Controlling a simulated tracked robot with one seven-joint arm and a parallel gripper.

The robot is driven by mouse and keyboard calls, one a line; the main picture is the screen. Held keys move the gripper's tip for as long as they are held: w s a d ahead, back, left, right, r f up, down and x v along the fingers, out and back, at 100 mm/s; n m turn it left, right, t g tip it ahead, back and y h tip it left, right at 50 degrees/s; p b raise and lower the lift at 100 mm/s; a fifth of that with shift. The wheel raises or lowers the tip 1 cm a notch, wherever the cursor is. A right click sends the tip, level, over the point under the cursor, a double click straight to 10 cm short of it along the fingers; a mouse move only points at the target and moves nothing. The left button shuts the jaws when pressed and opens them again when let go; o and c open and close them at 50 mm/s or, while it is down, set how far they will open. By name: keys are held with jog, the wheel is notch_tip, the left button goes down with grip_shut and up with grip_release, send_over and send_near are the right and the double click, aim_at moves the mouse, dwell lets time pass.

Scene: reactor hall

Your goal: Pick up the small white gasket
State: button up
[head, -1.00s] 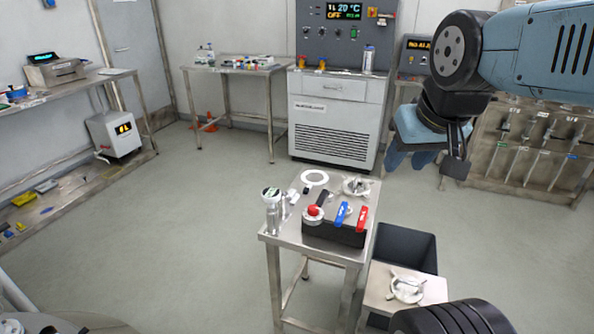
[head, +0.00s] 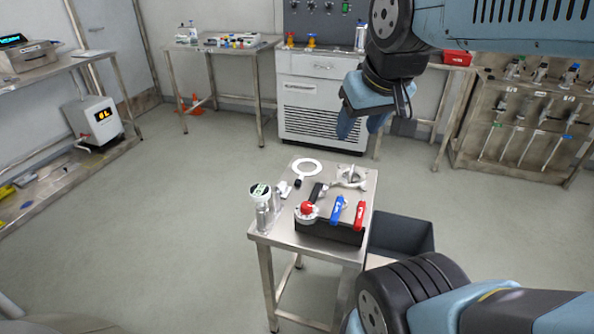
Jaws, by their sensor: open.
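A flat white ring (head: 307,169), which looks like the gasket, lies on the far part of the small steel table (head: 262,231). Small white pieces (head: 284,188) lie just left of it, too small to make out. My gripper (head: 361,128) hangs in the air, above and to the right of the ring in the picture. Its blue fingers point down, apart and empty.
A silver clamp (head: 348,178) lies right of the ring. A black block (head: 331,231) with red, blue and black handles stands in front. A metal canister (head: 262,205) is at the left edge. A dark bin (head: 402,240) stands right of the table.

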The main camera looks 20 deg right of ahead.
jog(key=w+f+n+h, duration=0.2)
jog(key=w+f+n, duration=0.1)
jog(key=w+n, duration=0.55)
jog(key=n+g, duration=0.2)
jog(key=n, duration=1.8)
send_over(299, 180)
jog(key=s+a, duration=0.2)
notch_tip(299, 180, down, 31)
jog(key=shift+s+d+f, duration=0.1)
jog(key=shift+s, duration=0.05)
jog(key=shift+d+x, duration=0.15)
jog(key=shift+x, duration=1.25)
jog(key=shift+d+x, duration=0.1)
jog(key=shift+x, duration=1.3)
grip_shut()
